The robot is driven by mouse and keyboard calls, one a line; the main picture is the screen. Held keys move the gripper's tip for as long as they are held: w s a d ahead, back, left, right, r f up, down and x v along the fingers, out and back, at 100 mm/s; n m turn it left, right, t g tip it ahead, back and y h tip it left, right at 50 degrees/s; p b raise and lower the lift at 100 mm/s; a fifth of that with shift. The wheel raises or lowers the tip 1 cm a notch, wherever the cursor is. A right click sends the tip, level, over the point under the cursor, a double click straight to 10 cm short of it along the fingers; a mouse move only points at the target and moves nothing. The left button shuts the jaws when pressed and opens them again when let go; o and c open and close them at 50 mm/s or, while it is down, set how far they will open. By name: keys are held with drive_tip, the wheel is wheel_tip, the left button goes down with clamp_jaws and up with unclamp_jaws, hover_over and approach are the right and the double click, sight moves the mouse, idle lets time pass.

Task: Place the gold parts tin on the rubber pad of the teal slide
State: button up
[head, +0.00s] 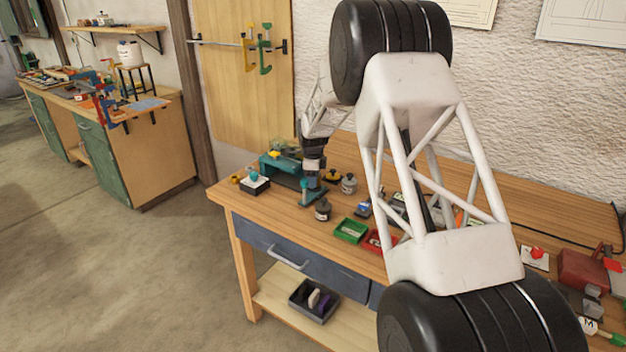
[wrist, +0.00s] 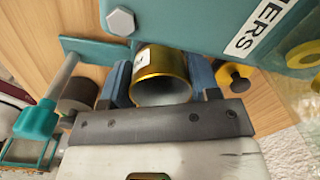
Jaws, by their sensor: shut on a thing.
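The gold parts tin (wrist: 174,62) sits between the blue fingers of my gripper (wrist: 160,82) in the wrist view, its open round end facing the camera. The fingers are shut on its sides. That teal body (head: 283,164), which seems to be the teal slide, also shows as a teal panel with a bolt and a white label in the wrist view (wrist: 185,22). I cannot make out the rubber pad.
Dark round pots (head: 323,210) stand close to my gripper. A white-and-black box (head: 255,182) is at the bench's left end. A green tray (head: 350,231) and a red tray (head: 378,241) lie to the right. My arm hides much of the bench.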

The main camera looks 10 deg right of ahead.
drive_tip(key=shift+f, duration=0.35)
drive_tip(key=o, duration=0.9)
drive_tip(key=shift+o, duration=0.2)
drive_tip(key=shift+r, duration=0.1)
wheel_tip(320, 180, up, 12)
drive_tip(key=shift+s, duration=0.15)
drive_tip(key=shift+s+r, duration=0.1)
idle(0.7)
